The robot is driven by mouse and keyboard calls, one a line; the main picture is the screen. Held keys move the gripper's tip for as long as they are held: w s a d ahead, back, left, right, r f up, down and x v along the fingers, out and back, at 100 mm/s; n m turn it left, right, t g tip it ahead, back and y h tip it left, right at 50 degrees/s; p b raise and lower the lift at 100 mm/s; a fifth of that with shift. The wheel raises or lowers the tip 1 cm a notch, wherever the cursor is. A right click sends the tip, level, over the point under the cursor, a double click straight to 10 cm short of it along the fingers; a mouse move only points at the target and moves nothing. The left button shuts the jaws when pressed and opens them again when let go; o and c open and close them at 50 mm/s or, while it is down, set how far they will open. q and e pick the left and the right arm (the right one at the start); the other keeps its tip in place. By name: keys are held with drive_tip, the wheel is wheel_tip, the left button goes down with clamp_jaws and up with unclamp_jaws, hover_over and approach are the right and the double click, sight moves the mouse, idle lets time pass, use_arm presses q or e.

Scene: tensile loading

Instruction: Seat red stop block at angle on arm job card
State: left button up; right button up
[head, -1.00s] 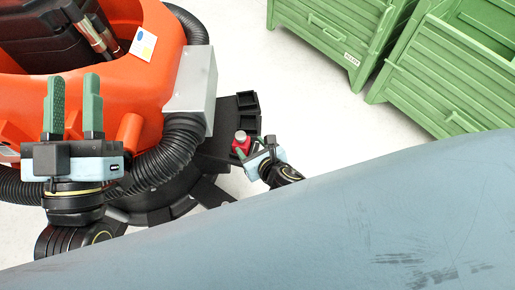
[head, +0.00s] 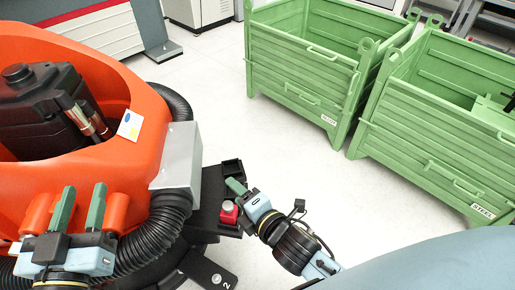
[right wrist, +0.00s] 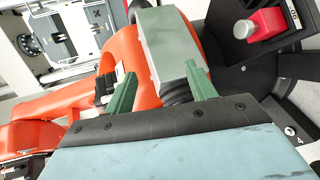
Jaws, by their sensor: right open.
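The red stop block (head: 229,215), with a grey round top, stands on the black tray beside the orange arm. It also shows at the upper right of the right wrist view (right wrist: 266,23), outside my fingers. The job card (head: 130,125), white with a blue mark, lies on the rim of the orange arm (head: 105,80). My right gripper (head: 236,187) is beside the block in the head view. In the right wrist view its fingers (right wrist: 160,85) are apart with nothing held between them. My left gripper (head: 80,207) is open and empty, fingers up, in front of the orange arm.
A grey box (head: 176,155) and a thick black ribbed hose (head: 160,232) are on the orange arm's near right side. The black tray (head: 209,190) has an empty compartment. Green crates (head: 300,75) stand at the back right. White floor lies clear between.

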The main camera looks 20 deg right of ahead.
drive_tip(key=s+d+r+m+t, duration=0.1)
drive_tip(key=d+r+m+t, duration=0.1)
drive_tip(key=r+m, duration=0.7)
drive_tip(key=s+d+r+m+t+y, duration=0.1)
drive_tip(key=s+r+m+t, duration=0.1)
drive_tip(key=r+m, duration=0.8)
drive_tip(key=shift+d, duration=0.35)
drive_tip(key=shift+f, duration=0.15)
